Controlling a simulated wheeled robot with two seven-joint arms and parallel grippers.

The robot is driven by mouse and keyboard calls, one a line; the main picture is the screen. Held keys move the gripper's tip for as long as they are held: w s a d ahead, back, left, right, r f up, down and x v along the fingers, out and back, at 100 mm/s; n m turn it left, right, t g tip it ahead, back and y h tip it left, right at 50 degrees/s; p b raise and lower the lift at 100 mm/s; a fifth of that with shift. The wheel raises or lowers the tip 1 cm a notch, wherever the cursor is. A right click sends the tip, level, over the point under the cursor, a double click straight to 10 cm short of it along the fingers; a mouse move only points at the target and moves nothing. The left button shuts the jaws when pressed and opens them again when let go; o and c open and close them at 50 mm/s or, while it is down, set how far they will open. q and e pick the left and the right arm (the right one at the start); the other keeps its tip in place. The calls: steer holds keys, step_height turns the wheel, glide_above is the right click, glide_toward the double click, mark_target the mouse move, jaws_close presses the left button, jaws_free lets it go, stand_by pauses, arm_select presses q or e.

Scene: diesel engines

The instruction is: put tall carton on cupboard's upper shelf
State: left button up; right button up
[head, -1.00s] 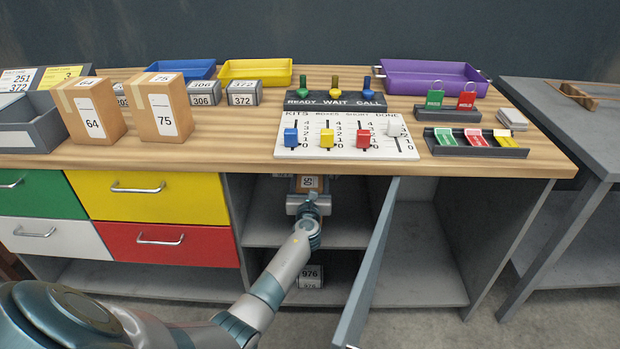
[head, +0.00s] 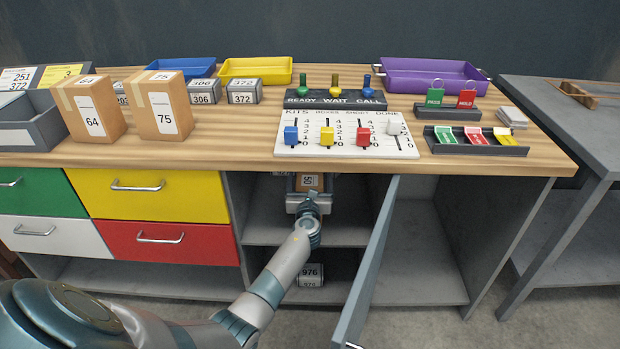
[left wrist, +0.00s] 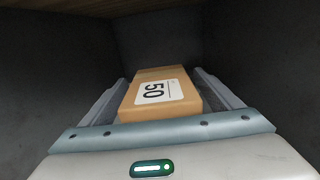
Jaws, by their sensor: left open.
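The tall carton, brown with a white label reading 50, is inside the open cupboard, under the worktop, in the head view (head: 309,182). It also shows in the left wrist view (left wrist: 160,92), where its label faces the camera. My left gripper (head: 307,202) reaches into the cupboard above the upper shelf (head: 262,232). In the left wrist view the open fingers (left wrist: 160,78) lie on either side of the carton. Whether they touch it, and what its underside rests on, I cannot tell. My right gripper is not in view.
The cupboard door (head: 368,265) stands open just right of my left arm. A box labelled 976 (head: 311,275) is in the lower compartment. Cartons 64 (head: 92,115) and 75 (head: 164,115) stand on the worktop (head: 250,135). Dark cupboard walls surround the gripper.

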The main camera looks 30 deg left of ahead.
arm_select(q)
steer(key=shift+r, duration=0.1)
steer(key=p+v, duration=0.2)
steer(key=v, duration=1)
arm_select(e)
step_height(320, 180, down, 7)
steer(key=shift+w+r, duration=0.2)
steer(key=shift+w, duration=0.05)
arm_select(q)
steer(key=shift+s, duration=0.1)
steer(key=s+d+f+n+g+h, duration=0.2)
steer(key=s+d+f+n+g, duration=0.15)
steer(key=s+f+n, duration=0.55)
steer(key=s+d+f+n+g+h, duration=0.2)
steer(key=s+d+f+n+g, duration=0.15)
steer(key=s+f+n, duration=0.55)
steer(key=s+d+f+n+g+h, duration=0.1)
steer(key=s+d+f+n+h, duration=0.1)
steer(key=s, duration=0.5)
steer(key=s+d+f+n+g+h, duration=0.2)
steer(key=s+d+f+n, duration=0.2)
steer(key=s+d, duration=0.3)
steer(key=s+d+f+n+g+h, duration=0.2)
steer(key=s+d+f+n, duration=0.1)
steer(key=s, duration=0.6)
steer(key=shift+s+d+f+n, duration=0.3)
steer(key=shift+d+f, duration=0.25)
steer(key=shift+d, duration=0.15)
